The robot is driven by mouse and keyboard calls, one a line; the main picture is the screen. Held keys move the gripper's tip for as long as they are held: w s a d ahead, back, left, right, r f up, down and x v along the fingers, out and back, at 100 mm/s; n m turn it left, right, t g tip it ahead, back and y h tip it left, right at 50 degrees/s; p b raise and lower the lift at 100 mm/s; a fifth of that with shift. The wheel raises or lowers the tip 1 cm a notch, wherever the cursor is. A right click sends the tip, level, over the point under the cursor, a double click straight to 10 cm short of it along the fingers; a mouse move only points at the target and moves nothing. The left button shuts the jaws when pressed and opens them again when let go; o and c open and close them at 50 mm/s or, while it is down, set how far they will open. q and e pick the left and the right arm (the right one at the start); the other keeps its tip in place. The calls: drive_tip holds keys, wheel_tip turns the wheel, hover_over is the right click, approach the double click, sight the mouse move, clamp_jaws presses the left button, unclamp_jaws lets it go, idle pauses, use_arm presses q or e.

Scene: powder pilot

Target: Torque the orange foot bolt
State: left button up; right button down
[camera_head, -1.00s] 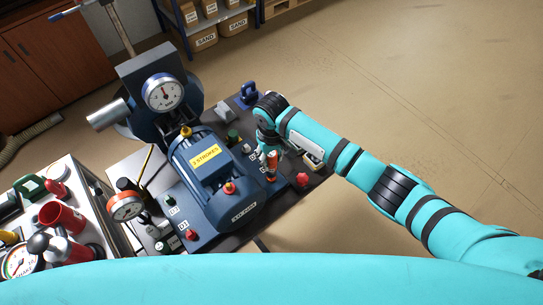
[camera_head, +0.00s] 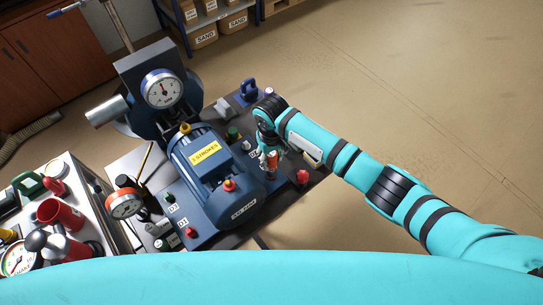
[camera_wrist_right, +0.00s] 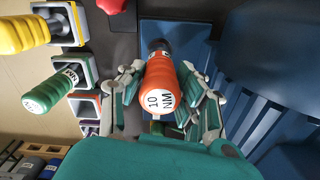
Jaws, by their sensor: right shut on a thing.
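My right gripper (camera_wrist_right: 160,92) is shut on an orange torque driver (camera_wrist_right: 163,85) marked "10 NM". The driver's dark shaft points away from the wrist camera, toward the blue base plate (camera_wrist_right: 182,40) beside the finned motor. Its tip and any bolt under it are hard to make out, so I cannot tell whether they touch. In the head view the orange driver (camera_head: 272,160) stands at the right side of the blue motor (camera_head: 205,180), below my right gripper (camera_head: 268,150). My left gripper is not in view.
In the wrist view, a yellow handle (camera_wrist_right: 22,35) and a green handle (camera_wrist_right: 50,92) stand in square holders to the left. A red knob (camera_head: 302,176) lies right of the driver. A gauge (camera_head: 162,88) stands behind the motor. A cart with tools (camera_head: 60,215) is at left.

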drive_tip(key=shift+f, duration=0.5)
drive_tip(key=c, duration=0.8)
unclamp_jaws()
drive_tip(key=shift+r, duration=0.1)
wheel_tip(320, 180, up, 12)
drive_tip(key=shift+f, duration=0.1)
drive_tip(key=shift+s, duration=0.1)
